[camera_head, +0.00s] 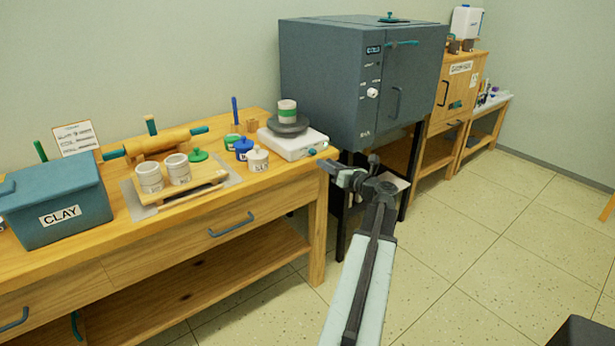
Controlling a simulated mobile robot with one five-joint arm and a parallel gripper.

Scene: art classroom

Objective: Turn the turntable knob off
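The turntable (292,144) is a white box with a dark round plate on top, near the right end of the wooden workbench. A white and green striped cup (287,110) stands on the plate. A small teal knob (312,151) sits on the turntable's front right side. Its setting is too small to read. My gripper (328,166) is at the end of my arm, just right of and below the knob, past the bench's right end. It appears apart from the knob. I cannot tell whether its fingers are open or shut.
A blue jar (243,148) and a white jar (258,159) stand left of the turntable. A board (160,196) with two cups lies farther left, near a teal clay bin (62,205). A grey kiln (340,75) stands behind my gripper. The floor at right is mostly clear.

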